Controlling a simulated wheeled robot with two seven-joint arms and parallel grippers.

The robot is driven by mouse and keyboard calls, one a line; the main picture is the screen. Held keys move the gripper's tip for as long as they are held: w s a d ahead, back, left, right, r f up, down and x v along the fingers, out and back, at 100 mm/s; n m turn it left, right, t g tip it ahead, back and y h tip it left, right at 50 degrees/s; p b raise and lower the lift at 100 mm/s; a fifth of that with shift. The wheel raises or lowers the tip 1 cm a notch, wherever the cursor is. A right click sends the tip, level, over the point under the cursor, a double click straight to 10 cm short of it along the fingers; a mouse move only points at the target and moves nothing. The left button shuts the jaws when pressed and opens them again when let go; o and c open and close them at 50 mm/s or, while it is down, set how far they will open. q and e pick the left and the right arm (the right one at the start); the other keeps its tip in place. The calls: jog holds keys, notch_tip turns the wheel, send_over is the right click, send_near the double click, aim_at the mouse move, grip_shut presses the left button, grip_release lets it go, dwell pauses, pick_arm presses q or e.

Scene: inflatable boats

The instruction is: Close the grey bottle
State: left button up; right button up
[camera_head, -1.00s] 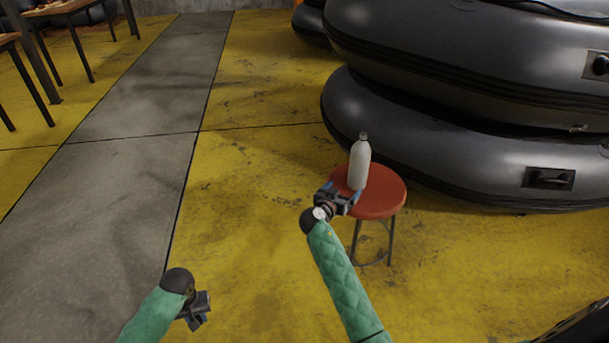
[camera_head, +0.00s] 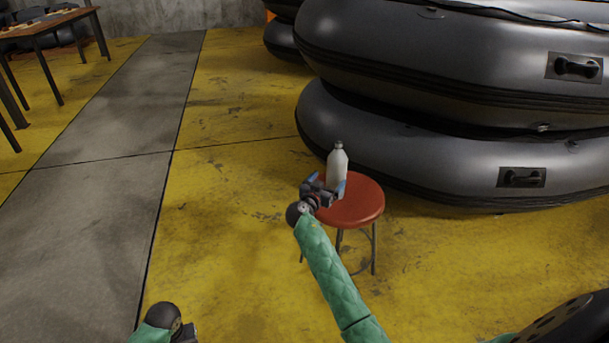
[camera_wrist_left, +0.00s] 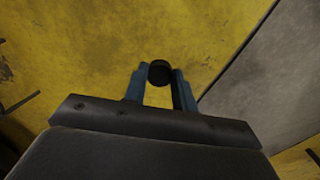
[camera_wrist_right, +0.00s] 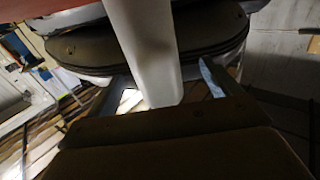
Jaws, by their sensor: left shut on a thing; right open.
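The grey bottle (camera_head: 338,166) stands upright on a round red stool (camera_head: 362,207). My right gripper (camera_head: 326,186) is open at the bottle's lower part, with a finger on either side of it. In the right wrist view the bottle (camera_wrist_right: 147,50) rises between the open fingers (camera_wrist_right: 166,85); I cannot tell if they touch it. My left gripper (camera_head: 186,336) is low at the bottom edge of the head view, mostly cut off, far from the stool. In the left wrist view its fingers (camera_wrist_left: 160,88) are shut on a small round black cap (camera_wrist_left: 159,71).
Stacked dark inflatable boats (camera_head: 430,130) stand close behind and right of the stool. A wooden table (camera_head: 45,25) is at the far left. The yellow floor (camera_head: 230,230) left of the stool is clear.

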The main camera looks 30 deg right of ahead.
aim_at(331, 177)
jog(key=shift+x, duration=1.25)
jog(key=shift+w+d+r, duration=0.1)
jog(key=shift+w+d, duration=0.05)
jog(key=shift+d, duration=0.4)
pick_arm(q)
jog(key=shift+r, duration=0.15)
pick_arm(e)
jog(key=x, duration=0.4)
jog(key=shift+d, duration=0.2)
jog(key=shift+s, duration=0.2)
jog(key=c, duration=1.1)
